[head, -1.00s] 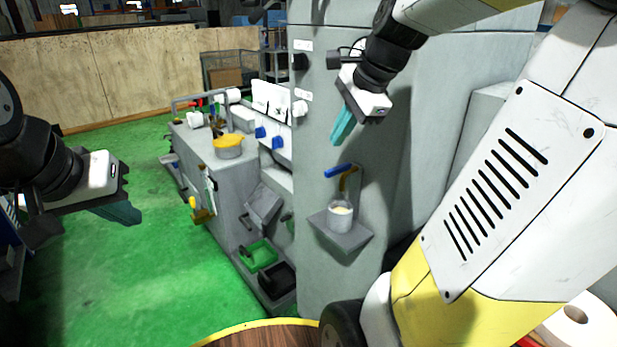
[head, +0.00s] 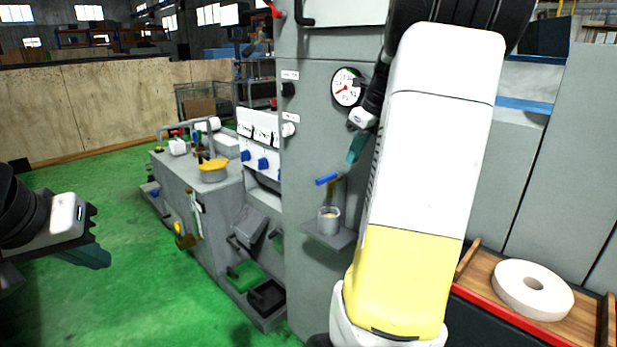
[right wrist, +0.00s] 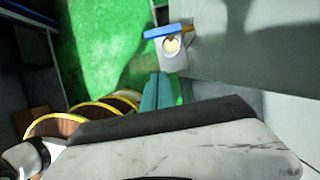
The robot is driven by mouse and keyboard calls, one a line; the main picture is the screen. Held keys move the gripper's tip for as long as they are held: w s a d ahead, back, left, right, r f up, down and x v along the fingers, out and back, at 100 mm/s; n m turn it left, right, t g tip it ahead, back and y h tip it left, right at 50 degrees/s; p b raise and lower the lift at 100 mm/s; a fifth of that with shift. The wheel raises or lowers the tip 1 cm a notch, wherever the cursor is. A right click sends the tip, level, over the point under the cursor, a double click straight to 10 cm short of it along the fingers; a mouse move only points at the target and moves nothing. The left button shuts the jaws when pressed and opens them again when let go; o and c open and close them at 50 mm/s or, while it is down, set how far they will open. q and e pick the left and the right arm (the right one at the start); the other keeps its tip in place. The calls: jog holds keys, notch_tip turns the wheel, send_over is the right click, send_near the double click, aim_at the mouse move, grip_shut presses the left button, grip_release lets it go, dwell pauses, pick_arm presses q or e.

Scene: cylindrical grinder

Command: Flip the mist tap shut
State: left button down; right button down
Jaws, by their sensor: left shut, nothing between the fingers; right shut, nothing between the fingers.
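The mist tap has a blue lever (head: 327,179) on a brass fitting (head: 338,187) fixed to the grey machine column. The lever points out to the left, roughly level. A grey cup (head: 328,220) stands on a small shelf below it. My right gripper (head: 354,150) is shut and empty, above and slightly right of the lever, apart from it. In the right wrist view its teal fingers (right wrist: 158,92) point toward the blue lever (right wrist: 167,31), which crosses above the cup (right wrist: 172,52). My left gripper (head: 97,256) is shut and empty at the far left, over the floor.
A round gauge (head: 347,88) sits on the column above the tap. The grinder bench with a yellow-topped pot (head: 213,169) stands to the left. A wooden tray with a white grinding wheel (head: 533,288) is at the right. Green floor is open at left.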

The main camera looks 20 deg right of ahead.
aim_at(327, 179)
jog(key=w+a+f, duration=0.3)
jog(key=w+f, duration=0.4)
jog(key=f, duration=0.2)
jog(key=shift+f, duration=0.15)
jog(key=shift+w, duration=0.2)
